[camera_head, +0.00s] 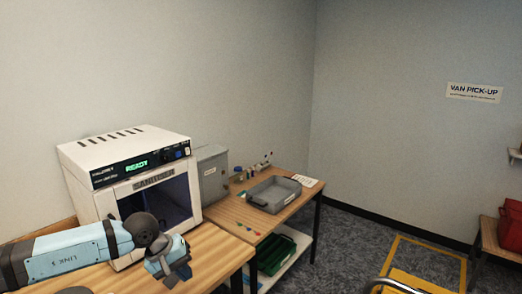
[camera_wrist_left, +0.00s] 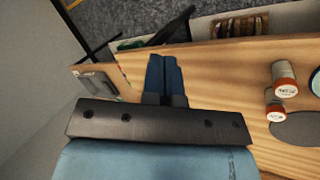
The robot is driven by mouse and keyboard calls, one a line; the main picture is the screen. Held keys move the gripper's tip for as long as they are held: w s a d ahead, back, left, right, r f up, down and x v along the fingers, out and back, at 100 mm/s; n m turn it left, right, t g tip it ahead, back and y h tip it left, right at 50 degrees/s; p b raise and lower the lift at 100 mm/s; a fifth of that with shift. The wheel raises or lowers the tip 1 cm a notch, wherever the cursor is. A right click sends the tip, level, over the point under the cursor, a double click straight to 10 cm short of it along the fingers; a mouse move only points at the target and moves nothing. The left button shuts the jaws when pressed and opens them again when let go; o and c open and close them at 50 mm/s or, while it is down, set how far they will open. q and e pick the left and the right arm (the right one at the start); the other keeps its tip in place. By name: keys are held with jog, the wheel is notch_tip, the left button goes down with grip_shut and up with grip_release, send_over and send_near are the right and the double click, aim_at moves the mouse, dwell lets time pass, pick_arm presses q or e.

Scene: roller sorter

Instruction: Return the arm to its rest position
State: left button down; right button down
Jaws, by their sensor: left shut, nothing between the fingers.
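My left arm comes in from the lower left in the head view, in front of the white sanitiser machine (camera_head: 130,165). My left gripper (camera_head: 178,275) points down over the wooden table (camera_head: 212,252) by the machine's front. In the left wrist view its blue fingers (camera_wrist_left: 165,76) are together, with nothing between them. My right gripper is in neither view.
The sanitiser's display reads READY. A grey cabinet (camera_head: 212,175) stands beside it. A second table holds a grey tray (camera_head: 274,192); a green crate (camera_head: 274,254) sits below. The wrist view shows orange-and-white jars (camera_wrist_left: 285,82) on wood. A red bin (camera_head: 510,228) is far right.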

pick_arm(q)
jog(key=s+d+r+n+t+h+p, duration=0.1)
jog(key=s+d+n+h, duration=0.55)
jog(key=d+n, duration=0.3)
jog(key=s+d+n+h+p, duration=0.1)
jog(key=s+d+n+h, duration=0.55)
jog(key=d+n, duration=0.3)
jog(key=s+a+f+m+t+y+p, duration=0.1)
jog(key=s+a+f+m+t+y, duration=0.3)
jog(key=m, duration=0.9)
jog(key=s+a+f+m+t+y, duration=0.3)
jog(key=s+a+f+m+y, duration=0.8)
jog(key=a+f, duration=0.4)
notch_tip(320, 180, down, 2)
jog(key=shift+s+a+f+m+t+p, duration=0.25)
jog(key=shift+s+m+t+p, duration=0.15)
jog(key=shift+s+m, duration=0.5)
